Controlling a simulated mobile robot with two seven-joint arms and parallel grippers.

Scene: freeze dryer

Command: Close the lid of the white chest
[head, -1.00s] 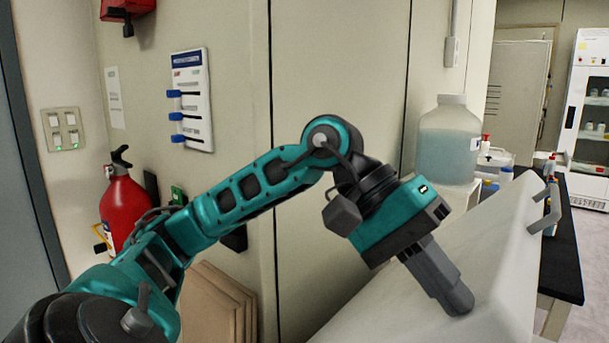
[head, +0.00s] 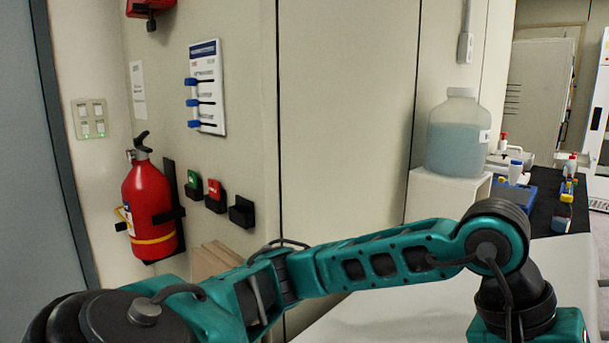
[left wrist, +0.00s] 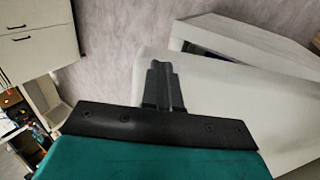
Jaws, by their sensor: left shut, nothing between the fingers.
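The white chest's lid (head: 405,312) shows as a broad pale surface at the bottom of the head view, partly behind my left arm. It looks nearly flat there. A grey handle piece shows at the right edge of the head view. In the left wrist view the lid (left wrist: 225,90) spreads under and to the right of my left gripper (left wrist: 162,85). The fingers are together and empty, over the lid's edge area; I cannot tell whether they touch it. The fingers are below the head view's frame. My right gripper is not in view.
A large liquid-filled jug (head: 458,135) stands on a white block behind the lid. A dark bench (head: 545,205) with small bottles is at the right. A red fire extinguisher (head: 148,210) hangs on the left wall. Pale floor (left wrist: 115,55) shows in the left wrist view.

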